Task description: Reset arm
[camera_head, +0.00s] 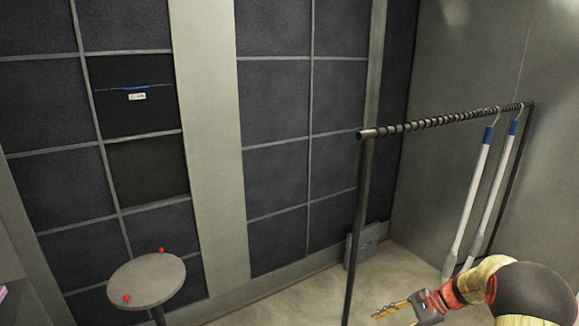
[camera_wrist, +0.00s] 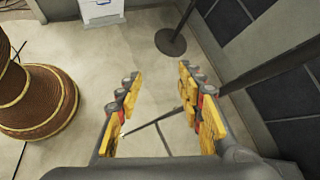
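My gripper (camera_head: 400,307) shows at the bottom right of the head view, with yellow fingers pointing left. In the wrist view my gripper (camera_wrist: 158,100) has its two yellow fingers apart, with only floor visible between them. It holds nothing. My arm bends in from the right edge of the head view, in front of the lower part of a clothes rack (camera_head: 440,122).
Two white-and-blue items (camera_head: 472,195) hang from the rack. A round table (camera_head: 147,280) with two small red objects stands at the lower left. The wrist view shows a brown ribbed object (camera_wrist: 38,100), a white box (camera_wrist: 101,11) and a round dark base (camera_wrist: 170,41).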

